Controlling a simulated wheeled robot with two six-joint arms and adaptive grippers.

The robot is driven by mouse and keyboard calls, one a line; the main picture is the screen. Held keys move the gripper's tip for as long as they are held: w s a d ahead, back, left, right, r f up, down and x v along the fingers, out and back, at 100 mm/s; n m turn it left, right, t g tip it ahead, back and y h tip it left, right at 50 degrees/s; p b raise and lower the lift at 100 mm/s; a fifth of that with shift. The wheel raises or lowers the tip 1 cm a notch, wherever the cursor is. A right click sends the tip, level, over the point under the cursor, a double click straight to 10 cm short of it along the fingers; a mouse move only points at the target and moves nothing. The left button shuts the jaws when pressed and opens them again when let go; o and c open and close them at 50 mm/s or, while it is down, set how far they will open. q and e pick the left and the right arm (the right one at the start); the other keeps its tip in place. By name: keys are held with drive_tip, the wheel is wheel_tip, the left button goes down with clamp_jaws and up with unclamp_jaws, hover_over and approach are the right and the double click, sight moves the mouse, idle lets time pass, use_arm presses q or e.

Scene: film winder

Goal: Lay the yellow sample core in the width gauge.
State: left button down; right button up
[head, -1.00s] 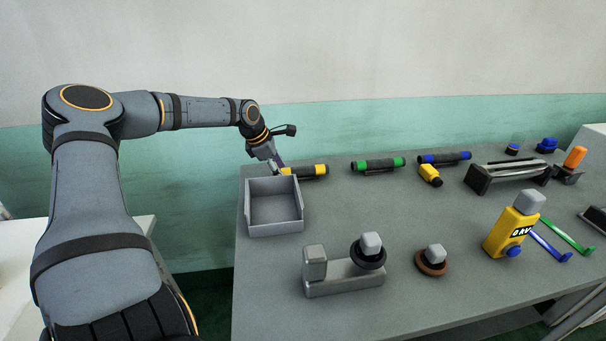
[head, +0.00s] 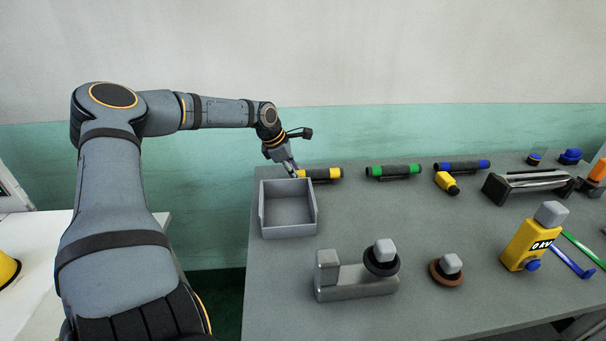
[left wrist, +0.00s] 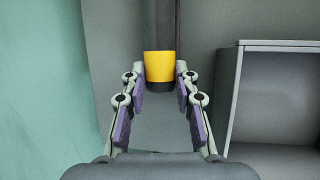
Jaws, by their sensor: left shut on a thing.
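The yellow sample core (head: 335,173) is a dark cylinder with a yellow band, lying at the back left of the grey table. My left gripper (head: 294,170) reaches down at its left end. In the left wrist view, my left gripper's purple-padded fingers (left wrist: 160,75) are shut on the core's banded end (left wrist: 160,66); its dark body runs away upward. I cannot tell whether it is clear of the table. A dark cradle with pale rails (head: 530,183), at the back right, may be the width gauge. My right gripper is not in view.
An open grey tray (head: 289,231) stands just in front of the core. Green (head: 394,171) and blue (head: 461,166) banded cylinders lie to its right, with a small yellow piece (head: 446,183). A grey block (head: 355,281) and a yellow meter (head: 531,240) stand nearer the front.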

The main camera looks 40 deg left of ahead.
use_arm(q)
drive_tip(key=shift+r, duration=0.5)
drive_tip(key=v, duration=0.4)
drive_tip(key=shift+d+r+p, duration=0.2)
drive_tip(key=shift+d+p, duration=0.2)
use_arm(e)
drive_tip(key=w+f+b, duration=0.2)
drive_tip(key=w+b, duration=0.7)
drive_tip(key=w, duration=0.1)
use_arm(q)
drive_tip(key=s+d+r+b, duration=0.1)
drive_tip(key=s+r+b, duration=0.1)
drive_tip(key=s+r, duration=0.2)
drive_tip(key=s+r+b, duration=0.2)
drive_tip(key=s+r, duration=0.1)
drive_tip(key=s, duration=0.5)
drive_tip(key=shift+d+r, duration=0.35)
drive_tip(key=shift+r, duration=0.05)
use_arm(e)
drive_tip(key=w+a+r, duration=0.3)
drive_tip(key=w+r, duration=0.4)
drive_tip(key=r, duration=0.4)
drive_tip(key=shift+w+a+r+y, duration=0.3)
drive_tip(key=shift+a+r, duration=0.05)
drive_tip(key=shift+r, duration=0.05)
use_arm(q)
drive_tip(key=shift+s, duration=0.15)
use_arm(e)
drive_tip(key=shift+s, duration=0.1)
